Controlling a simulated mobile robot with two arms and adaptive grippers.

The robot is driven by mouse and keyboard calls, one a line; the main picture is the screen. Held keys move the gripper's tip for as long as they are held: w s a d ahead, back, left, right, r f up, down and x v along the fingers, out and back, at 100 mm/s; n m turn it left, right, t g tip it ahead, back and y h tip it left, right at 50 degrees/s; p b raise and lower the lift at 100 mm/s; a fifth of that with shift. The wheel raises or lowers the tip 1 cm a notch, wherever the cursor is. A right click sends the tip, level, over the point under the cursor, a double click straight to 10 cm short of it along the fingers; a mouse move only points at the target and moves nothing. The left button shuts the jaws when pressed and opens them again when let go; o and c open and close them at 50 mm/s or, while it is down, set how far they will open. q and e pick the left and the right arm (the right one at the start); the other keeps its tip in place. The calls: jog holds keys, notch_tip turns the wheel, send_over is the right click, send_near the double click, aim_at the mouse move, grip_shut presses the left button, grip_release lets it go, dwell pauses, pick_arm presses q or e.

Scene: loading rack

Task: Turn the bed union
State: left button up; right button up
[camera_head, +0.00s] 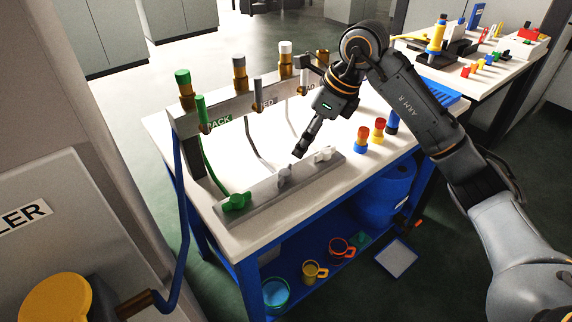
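The upright grey rack panel (190,122) carries a label reading BED (266,104). A grey-capped fitting (258,90) stands just left of that label, and a taller brass fitting with a grey cap (239,72) rises behind it. I cannot tell which part is the bed union. My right gripper (300,151) points down over the white tabletop, right of the label and above the rail. Its fingers look close together, with nothing visible between them. My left gripper is out of view.
A green fitting (201,112) and green knob (236,203) are on the left. More fittings (286,60) stand near my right wrist. Mugs (313,272) sit on the lower shelf.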

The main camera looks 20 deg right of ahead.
aim_at(285, 172)
jog(key=p+x, duration=0.1)
jog(key=x, duration=1.1)
jog(key=shift+a+f, duration=0.1)
jog(key=c, duration=1.2)
